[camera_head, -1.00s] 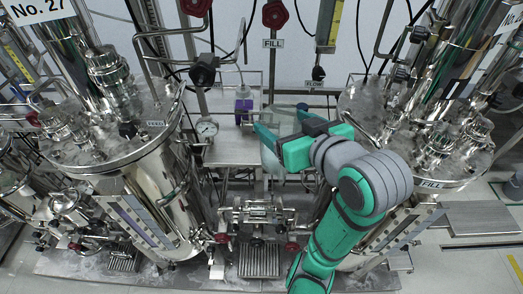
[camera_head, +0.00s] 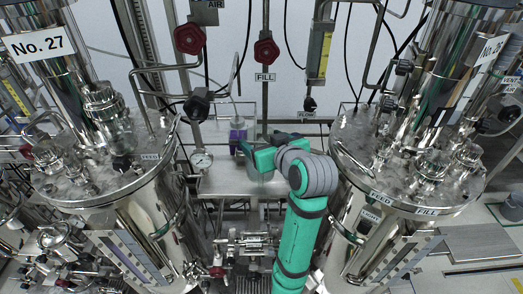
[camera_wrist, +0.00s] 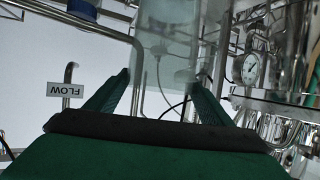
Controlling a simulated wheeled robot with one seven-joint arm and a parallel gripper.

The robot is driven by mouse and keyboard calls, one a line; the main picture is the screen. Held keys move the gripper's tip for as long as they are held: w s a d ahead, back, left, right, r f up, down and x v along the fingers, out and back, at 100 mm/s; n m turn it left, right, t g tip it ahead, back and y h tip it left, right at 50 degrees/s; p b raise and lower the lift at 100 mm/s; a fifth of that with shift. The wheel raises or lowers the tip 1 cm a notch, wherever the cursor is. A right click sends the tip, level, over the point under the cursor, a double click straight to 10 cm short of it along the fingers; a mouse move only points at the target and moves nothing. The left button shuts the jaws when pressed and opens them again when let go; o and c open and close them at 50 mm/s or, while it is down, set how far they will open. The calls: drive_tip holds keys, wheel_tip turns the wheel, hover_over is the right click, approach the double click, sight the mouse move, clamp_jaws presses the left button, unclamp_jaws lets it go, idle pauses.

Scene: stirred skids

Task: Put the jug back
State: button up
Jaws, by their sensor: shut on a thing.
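The jug (camera_wrist: 165,45) is a clear, see-through vessel in the wrist view, between the two green fingers of my gripper (camera_wrist: 160,88). My gripper is shut on it. In the head view my gripper (camera_head: 254,157) is over the metal shelf (camera_head: 217,183) between the two steel tanks, and it and my arm hide most of the jug. I cannot tell whether the jug's base touches the shelf.
A bottle with a purple part (camera_head: 238,138) stands at the back of the shelf, close to my gripper. A pressure gauge (camera_head: 201,160) is at the shelf's left. Tank No. 27 (camera_head: 115,175) and the right tank (camera_head: 385,185) flank my arm. Valves and pipes (camera_head: 245,245) lie below.

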sight(257, 146)
drive_tip(key=shift+w+a+f, duration=0.15)
drive_tip(key=shift+w+f, duration=0.7)
drive_tip(key=shift+f, duration=0.2)
drive_tip(key=shift+w+f, duration=0.1)
drive_tip(key=shift+f, duration=1.55)
drive_tip(key=o, duration=1.8)
drive_tip(key=shift+f, duration=0.1)
